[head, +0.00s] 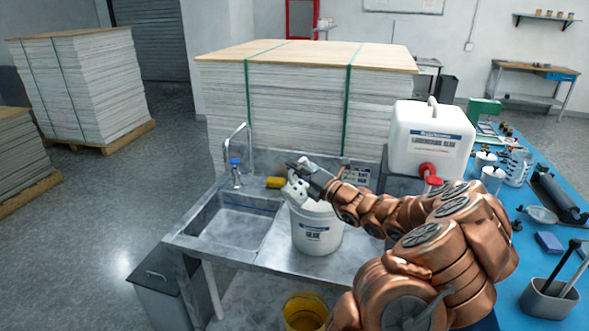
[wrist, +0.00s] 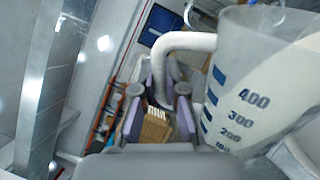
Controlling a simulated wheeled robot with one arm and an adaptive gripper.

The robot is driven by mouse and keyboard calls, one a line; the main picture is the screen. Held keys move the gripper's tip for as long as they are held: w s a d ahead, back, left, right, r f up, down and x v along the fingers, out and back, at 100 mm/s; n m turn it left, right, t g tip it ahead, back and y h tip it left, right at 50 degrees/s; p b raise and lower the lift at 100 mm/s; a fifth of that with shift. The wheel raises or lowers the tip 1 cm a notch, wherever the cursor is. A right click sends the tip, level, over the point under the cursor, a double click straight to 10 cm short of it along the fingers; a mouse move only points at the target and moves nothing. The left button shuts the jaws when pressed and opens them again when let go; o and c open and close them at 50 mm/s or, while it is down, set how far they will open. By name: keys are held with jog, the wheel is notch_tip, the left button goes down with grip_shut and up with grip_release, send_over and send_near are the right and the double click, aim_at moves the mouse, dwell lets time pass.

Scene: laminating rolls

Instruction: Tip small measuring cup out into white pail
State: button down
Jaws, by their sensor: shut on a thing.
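The white pail (head: 316,232) stands on the grey sink bench, right of the basin, with a blue-and-white label on its front. My gripper (head: 303,173) is above the pail's rim and shut on the handle of the small measuring cup (head: 297,190). The cup is whitish and looks tilted over the pail's left rim. In the wrist view the cup (wrist: 245,85) fills the right side, with blue marks up to 400, and its handle runs to the fingers (wrist: 160,105). The cup's contents and the pail's inside are hidden from me.
A tap (head: 240,155) and sink basin (head: 232,218) lie left of the pail. A yellow sponge (head: 275,182) lies behind. A large white jug (head: 430,140) stands right. A yellow bucket (head: 305,311) is below. The blue bench (head: 508,262) holds jars and tools.

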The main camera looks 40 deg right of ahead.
aim_at(303, 157)
jog(key=shift+d+r+m+h, duration=0.3)
jog(key=shift+d+r+m, duration=0.4)
jog(key=shift+m, duration=0.2)
jog(key=shift+d+r, duration=0.1)
dwell(0.9)
jog(key=shift+w+d+r+m, duration=0.1)
jog(key=shift+d+r+m, duration=0.6)
jog(key=shift+m, duration=0.4)
jog(key=shift+d, duration=0.1)
jog(key=shift+d, duration=0.1)
dwell(0.6)
jog(key=shift+w+d+r+m+t+h, duration=0.15)
jog(key=shift+d+r+m+h, duration=0.1)
jog(key=shift+d+m, duration=0.25)
jog(key=shift+s+d+r+m+t+h, duration=0.15)
jog(key=shift+d+r+m+h, duration=0.15)
jog(key=shift+m, duration=0.3)
jog(key=shift+w+d+f, duration=0.1)
jog(key=shift+d, duration=0.1)
dwell(0.7)
jog(key=shift+w+d+r+m+h, duration=0.1)
jog(key=shift+d+r+m+h, duration=0.1)
jog(key=shift+d+m, duration=0.3)
jog(key=shift+d+r+m+h, duration=0.15)
jog(key=shift+d+m, duration=0.25)
jog(key=shift+m, duration=0.1)
